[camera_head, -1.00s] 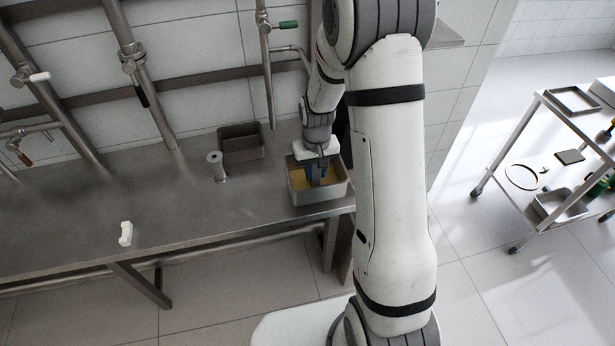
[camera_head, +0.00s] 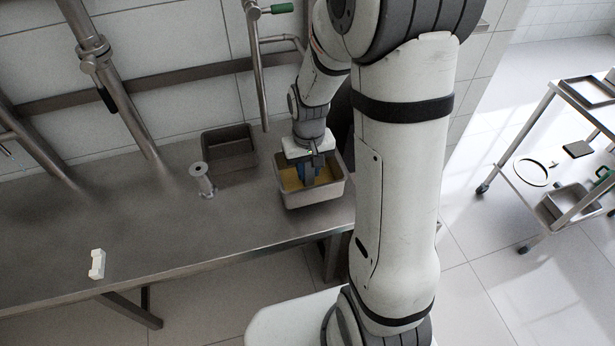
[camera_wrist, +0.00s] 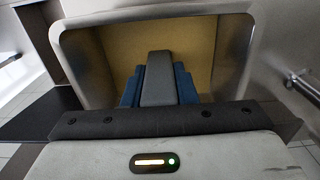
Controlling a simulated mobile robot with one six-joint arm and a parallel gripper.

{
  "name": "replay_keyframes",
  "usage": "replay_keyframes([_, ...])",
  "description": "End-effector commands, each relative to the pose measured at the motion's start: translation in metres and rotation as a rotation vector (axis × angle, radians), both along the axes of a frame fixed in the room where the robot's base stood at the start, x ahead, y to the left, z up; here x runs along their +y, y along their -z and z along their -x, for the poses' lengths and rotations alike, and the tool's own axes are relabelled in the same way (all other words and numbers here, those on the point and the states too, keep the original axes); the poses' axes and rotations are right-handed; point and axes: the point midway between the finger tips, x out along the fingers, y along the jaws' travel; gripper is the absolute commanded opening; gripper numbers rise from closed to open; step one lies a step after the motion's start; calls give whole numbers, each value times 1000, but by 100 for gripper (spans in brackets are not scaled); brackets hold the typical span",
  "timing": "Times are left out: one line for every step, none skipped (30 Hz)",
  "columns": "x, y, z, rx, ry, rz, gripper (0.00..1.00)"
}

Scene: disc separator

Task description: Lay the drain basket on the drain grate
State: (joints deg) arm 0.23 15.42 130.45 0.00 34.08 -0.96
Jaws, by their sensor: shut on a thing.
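The drain basket (camera_head: 283,195) seems to be the grey metal box with a yellow-brown inside, at the right end of the steel counter. My gripper (camera_head: 309,176) reaches down into it from above, with its blue fingers inside the box. In the wrist view the basket's metal rim (camera_wrist: 80,62) surrounds the fingers, which are shut on a grey upright part (camera_wrist: 158,78) inside the box. The fingertips are partly hidden. Whether the basket's underside touches the counter cannot be told. I cannot make out the drain grate in these views.
A dark open tray (camera_head: 229,150) and a short metal post (camera_head: 201,180) stand left of the basket on the counter (camera_head: 110,215). A white block (camera_head: 97,264) lies near the front edge. Taps and pipes run along the wall. A trolley (camera_head: 545,170) stands at right.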

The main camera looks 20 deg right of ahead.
Motion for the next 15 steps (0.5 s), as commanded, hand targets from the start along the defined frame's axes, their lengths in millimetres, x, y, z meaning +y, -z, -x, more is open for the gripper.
replay_keyframes([-1,8,1,5,2,0,0])
replay_keyframes([-1,12,1,6,3,0,0])
replay_keyframes([-1,19,1,5,4,0,0])
replay_keyframes([-2,23,1,6,4,0,0])
replay_keyframes([-2,26,1,4,5,0,0])
replay_keyframes([-2,30,1,4,5,0,0])
replay_keyframes([-2,32,1,3,6,0,0])
replay_keyframes([-2,34,0,2,6,0,0])
replay_keyframes([-2,34,0,0,7,0,0])
replay_keyframes([-3,34,0,0,7,0,0])
replay_keyframes([-3,34,0,0,7,0,0])
replay_keyframes([-3,34,0,-1,8,0,0])
replay_keyframes([-3,34,0,0,8,0,0])
replay_keyframes([-3,34,0,0,8,0,0])
replay_keyframes([-3,34,0,0,8,0,0])
